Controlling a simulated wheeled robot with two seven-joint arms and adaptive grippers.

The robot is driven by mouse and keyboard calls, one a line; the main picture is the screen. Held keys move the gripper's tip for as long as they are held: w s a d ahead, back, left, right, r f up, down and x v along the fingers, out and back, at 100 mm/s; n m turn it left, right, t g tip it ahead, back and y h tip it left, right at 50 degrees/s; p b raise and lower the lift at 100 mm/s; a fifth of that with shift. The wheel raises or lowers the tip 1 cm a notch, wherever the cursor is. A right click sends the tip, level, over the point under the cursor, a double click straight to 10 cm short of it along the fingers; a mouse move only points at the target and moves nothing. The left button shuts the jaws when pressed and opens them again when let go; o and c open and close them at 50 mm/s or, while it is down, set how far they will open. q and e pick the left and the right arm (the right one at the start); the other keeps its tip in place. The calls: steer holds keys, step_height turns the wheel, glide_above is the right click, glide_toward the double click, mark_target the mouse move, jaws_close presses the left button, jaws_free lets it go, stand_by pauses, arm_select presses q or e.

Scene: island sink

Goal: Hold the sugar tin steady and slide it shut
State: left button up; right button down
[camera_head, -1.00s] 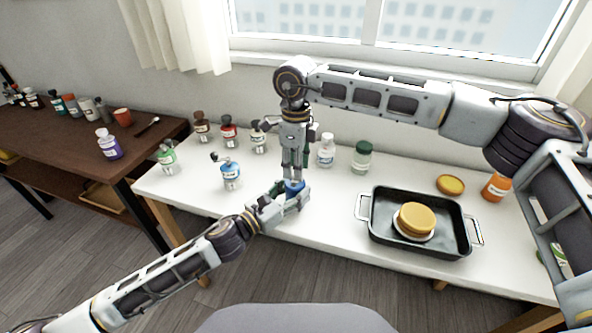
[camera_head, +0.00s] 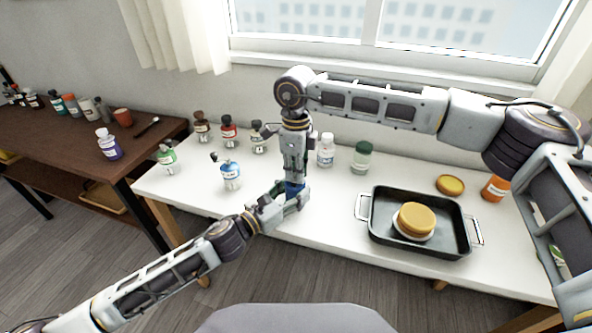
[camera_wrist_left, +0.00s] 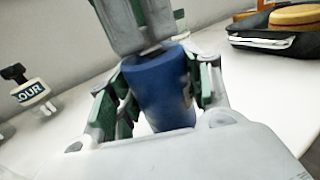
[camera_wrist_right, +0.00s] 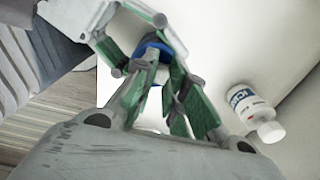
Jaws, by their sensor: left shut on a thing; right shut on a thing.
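The sugar tin is a blue cylinder (camera_head: 295,188) standing upright near the front edge of the white table. My left gripper (camera_head: 290,199) is shut around its body from the side; the left wrist view shows the blue tin (camera_wrist_left: 158,92) between its green-padded fingers. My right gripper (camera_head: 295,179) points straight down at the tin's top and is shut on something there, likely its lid. In the right wrist view the tin's blue rim (camera_wrist_right: 152,43) shows around a pale part between the fingers. The fingers hide the lid and any gap below it.
A black roasting pan (camera_head: 380,235) holding a yellow-topped round thing stands at right. A white bottle (camera_head: 326,150) and a green-capped jar (camera_head: 362,157) stand behind, close to my right gripper.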

steer(key=shift+s+a, duration=0.25)
steer(key=shift+s, duration=0.55)
steer(key=c, duration=1.4)
jaws_free()
steer(key=shift+c, duration=0.2)
steer(key=shift+r, duration=0.1)
step_height(320, 180, up, 12)
